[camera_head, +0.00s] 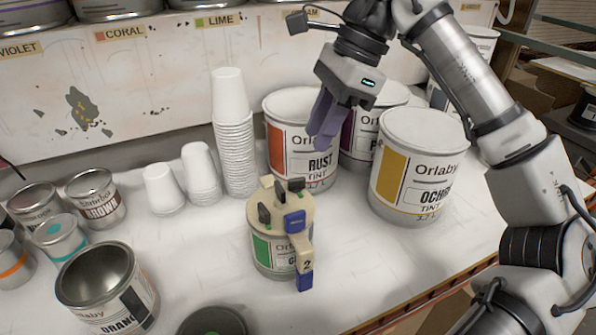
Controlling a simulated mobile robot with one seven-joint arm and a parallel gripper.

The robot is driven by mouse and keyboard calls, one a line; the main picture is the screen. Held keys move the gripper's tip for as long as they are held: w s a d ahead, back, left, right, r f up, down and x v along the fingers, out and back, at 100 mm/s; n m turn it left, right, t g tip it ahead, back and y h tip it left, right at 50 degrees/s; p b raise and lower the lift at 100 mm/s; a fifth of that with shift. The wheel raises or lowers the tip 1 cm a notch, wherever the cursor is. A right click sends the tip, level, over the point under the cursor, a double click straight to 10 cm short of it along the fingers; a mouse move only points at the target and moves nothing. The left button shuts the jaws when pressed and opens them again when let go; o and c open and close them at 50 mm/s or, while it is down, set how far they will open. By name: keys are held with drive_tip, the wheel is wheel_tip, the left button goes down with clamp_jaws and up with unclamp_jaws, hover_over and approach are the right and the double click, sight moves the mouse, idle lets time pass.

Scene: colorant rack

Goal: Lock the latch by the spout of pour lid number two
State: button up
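The pour lid (268,203), a beige piece, sits on a small can with a green label (262,247). Its spout (302,247) bears a "2", points toward the front and ends in a blue tip (305,282). A blue latch piece (295,221) is at the base of the spout; I cannot tell whether it is locked. Dark latch levers (265,214) stand elsewhere on the lid's rim. My gripper (322,136) has purple fingers pointing down, above and behind the lid, in front of the rust can, apart from the lid. Its fingers overlap in this view, so their gap is unclear.
Large rust (291,105) and ochre (422,135) tint cans stand behind and right of the lid. Stacked white cups (234,150) are behind left. An open orange can (96,275) and small cans (96,198) are at left. Bare tabletop lies right of the lid.

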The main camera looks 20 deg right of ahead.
sight(295, 179)
drive_tip(key=x, duration=0.8)
drive_tip(key=shift+a+f+p, duration=0.2)
drive_tip(key=shift+f+p, duration=0.1)
drive_tip(key=shift+f, duration=0.05)
clamp_jaws()
